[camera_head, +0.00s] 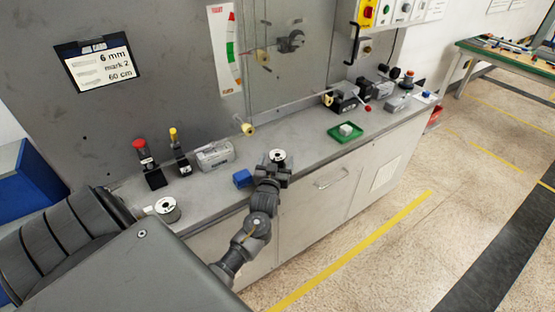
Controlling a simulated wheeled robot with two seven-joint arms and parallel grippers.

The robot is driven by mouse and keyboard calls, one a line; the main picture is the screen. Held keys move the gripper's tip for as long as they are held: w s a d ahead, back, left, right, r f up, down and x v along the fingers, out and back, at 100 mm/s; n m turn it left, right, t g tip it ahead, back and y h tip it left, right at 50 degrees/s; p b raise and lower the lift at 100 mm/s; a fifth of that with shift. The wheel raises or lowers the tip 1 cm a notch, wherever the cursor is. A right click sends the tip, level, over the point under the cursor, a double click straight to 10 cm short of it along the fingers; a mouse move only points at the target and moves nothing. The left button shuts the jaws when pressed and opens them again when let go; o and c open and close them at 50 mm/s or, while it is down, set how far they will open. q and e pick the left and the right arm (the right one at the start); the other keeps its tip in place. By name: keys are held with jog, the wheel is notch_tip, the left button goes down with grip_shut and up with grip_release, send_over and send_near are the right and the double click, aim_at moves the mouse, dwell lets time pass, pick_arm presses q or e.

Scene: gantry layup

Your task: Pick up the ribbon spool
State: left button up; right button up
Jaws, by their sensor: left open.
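Two round, pale spools with dark centres are in view; I cannot tell which is the ribbon spool. One spool (277,155) is at the counter's middle, right at the tips of my left gripper. The other spool (167,207) lies at the counter's left end, near the front edge, beside my grey body part. My left gripper (275,166) is open, above the counter (221,187), and its dark fingers hide the lower part of the first spool. I cannot tell if they touch it. My right gripper is not in view.
A blue block (242,177) sits just left of my left gripper. A grey box (215,155), a red-knobbed device (147,161) and a yellow-knobbed one (179,150) stand behind. A green tray (346,132) with a pale block is to the right. The counter between gripper and tray is clear.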

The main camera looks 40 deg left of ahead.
pick_arm(q)
jog(key=c, duration=1.1)
jog(key=shift+o, duration=0.2)
jog(key=shift+r, duration=0.1)
